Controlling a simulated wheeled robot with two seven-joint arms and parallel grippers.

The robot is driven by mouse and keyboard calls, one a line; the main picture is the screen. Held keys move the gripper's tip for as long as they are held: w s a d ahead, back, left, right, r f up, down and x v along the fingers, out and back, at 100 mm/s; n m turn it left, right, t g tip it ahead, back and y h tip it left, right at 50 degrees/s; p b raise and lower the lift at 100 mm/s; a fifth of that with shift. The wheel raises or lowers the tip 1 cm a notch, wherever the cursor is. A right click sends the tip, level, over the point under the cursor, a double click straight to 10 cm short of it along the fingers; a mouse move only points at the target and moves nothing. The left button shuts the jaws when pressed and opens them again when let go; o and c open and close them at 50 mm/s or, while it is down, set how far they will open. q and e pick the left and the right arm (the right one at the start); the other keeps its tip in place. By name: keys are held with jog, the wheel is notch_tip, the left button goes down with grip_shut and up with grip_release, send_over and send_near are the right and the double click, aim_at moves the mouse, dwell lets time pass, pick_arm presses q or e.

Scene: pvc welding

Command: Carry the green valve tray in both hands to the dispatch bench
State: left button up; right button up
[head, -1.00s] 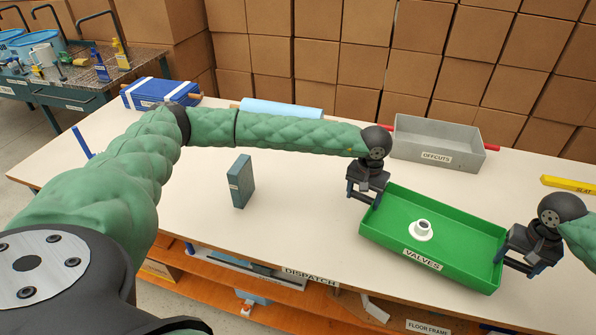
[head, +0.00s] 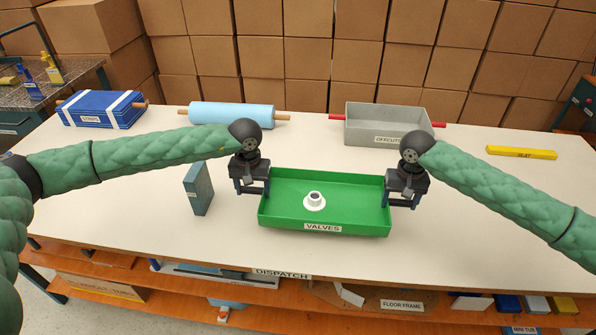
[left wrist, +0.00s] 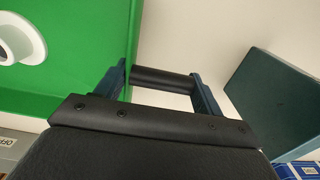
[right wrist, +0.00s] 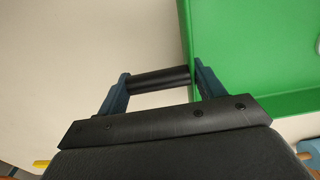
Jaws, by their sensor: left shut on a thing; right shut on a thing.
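The green valve tray (head: 280,222), labelled VALVES, is over the white-topped dispatch bench (head: 110,190), near its front edge. It looks level; whether it touches the bench top is unclear. A white valve part (head: 315,201) sits inside it. My left gripper (head: 254,188) is at the tray's left end and my right gripper (head: 403,200) at its right end. In the left wrist view the fingers (left wrist: 163,85) close on a black bar handle beside the green wall. The right wrist view shows the right fingers (right wrist: 157,85) likewise on a black bar.
A blue-grey block (head: 198,188) stands just left of the tray. Behind are a blue STRIPS bundle (head: 102,109), a light blue roll (head: 232,113), a grey OFFCUTS bin (head: 388,125) and a yellow slat (head: 522,152). Bench space right of the tray is clear. Stacked cartons (head: 330,60) rise behind.

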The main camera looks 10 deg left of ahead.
pick_arm(q)
jog(key=shift+a+f, duration=0.1)
jog(key=shift+f, duration=0.15)
pick_arm(e)
jog(key=shift+d+f, duration=0.1)
jog(key=shift+f, duration=0.1)
